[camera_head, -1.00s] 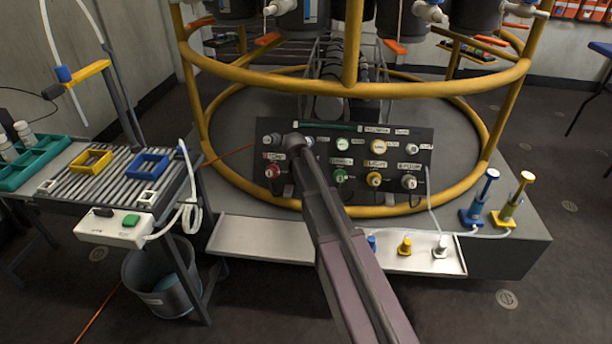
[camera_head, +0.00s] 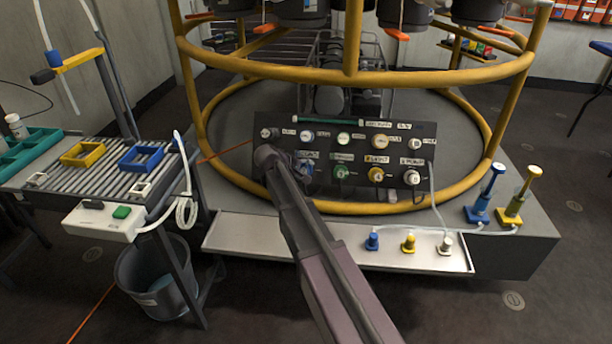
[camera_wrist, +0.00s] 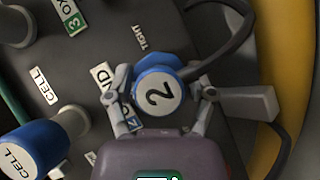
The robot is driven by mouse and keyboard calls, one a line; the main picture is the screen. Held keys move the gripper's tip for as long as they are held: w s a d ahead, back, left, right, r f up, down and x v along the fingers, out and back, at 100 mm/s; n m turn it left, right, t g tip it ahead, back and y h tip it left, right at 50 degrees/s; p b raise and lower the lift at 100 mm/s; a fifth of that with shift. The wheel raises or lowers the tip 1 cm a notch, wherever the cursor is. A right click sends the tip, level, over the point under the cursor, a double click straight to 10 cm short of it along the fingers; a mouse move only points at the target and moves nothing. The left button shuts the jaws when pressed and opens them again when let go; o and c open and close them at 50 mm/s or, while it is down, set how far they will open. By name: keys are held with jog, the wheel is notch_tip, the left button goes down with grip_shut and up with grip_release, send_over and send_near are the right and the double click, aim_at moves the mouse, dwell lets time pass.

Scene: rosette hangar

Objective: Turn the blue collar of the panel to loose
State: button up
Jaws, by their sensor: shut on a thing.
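The blue collar (camera_wrist: 160,64) of the panel has a round white face marked "2". It fills the middle of the wrist view. My gripper (camera_wrist: 165,88) has one finger on each side of it and is shut on it. A small label reading "TIGHT" (camera_wrist: 139,37) is on the panel just above the collar. Any label for loose is not readable. In the head view the blue collar (camera_head: 306,174) shows in part beside my arm, in the lower row of the dark panel (camera_head: 262,128).
A blue "CELL" knob (camera_wrist: 30,146) and a grey post with a green "3" label (camera_wrist: 70,20) are close by in the wrist view. A dark hose (camera_wrist: 225,45) curves past the right finger. A yellow ring rail (camera_head: 350,208) and a pale tray (camera_head: 300,240) are around the panel.

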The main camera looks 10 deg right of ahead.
jog(key=shift+f+n+t+h+b, duration=0.1)
jog(key=shift+n+t+h+b, duration=0.35)
jog(key=shift+n+b, duration=0.5)
jog(key=shift+n, duration=0.25)
jog(key=o, duration=1.1)
jog(key=shift+p, duration=0.45)
